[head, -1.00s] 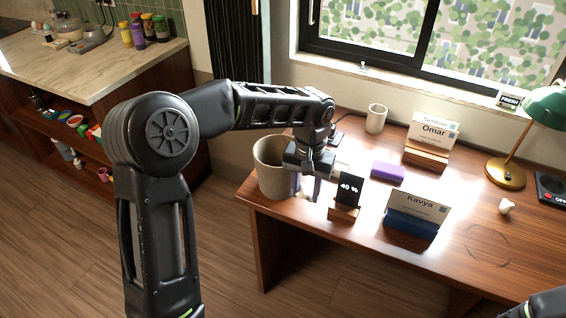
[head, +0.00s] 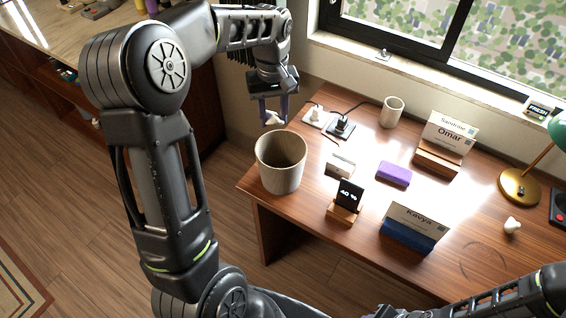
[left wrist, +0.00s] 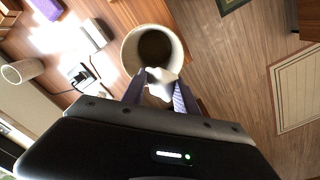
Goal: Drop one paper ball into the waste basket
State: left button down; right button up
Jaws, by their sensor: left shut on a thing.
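The waste basket (head: 280,182) is a beige, open-topped bin standing upright at the left end of the desk. My left gripper (head: 273,112) is shut on a white crumpled paper ball (head: 274,119), held above and behind the basket's far rim in the head view. In the left wrist view the paper ball (left wrist: 161,79) sits between the purple fingers and overlaps the rim of the basket (left wrist: 128,48). A second white paper ball (head: 512,226) lies on the right of the desk. My right gripper is out of view.
A window is behind.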

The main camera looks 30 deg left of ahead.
pick_arm(q)
notch_tip(320, 180, down, 6)
jog(key=b, duration=0.4)
jog(key=c, duration=0.9)
grip_release()
jog(key=shift+o, duration=0.2)
jog(key=shift+r, duration=0.15)
notch_tip(320, 180, up, 8)
jog(key=shift+f+b, duration=0.15)
jog(key=shift+b, duration=0.4)
jog(key=shift+s+f, duration=0.1)
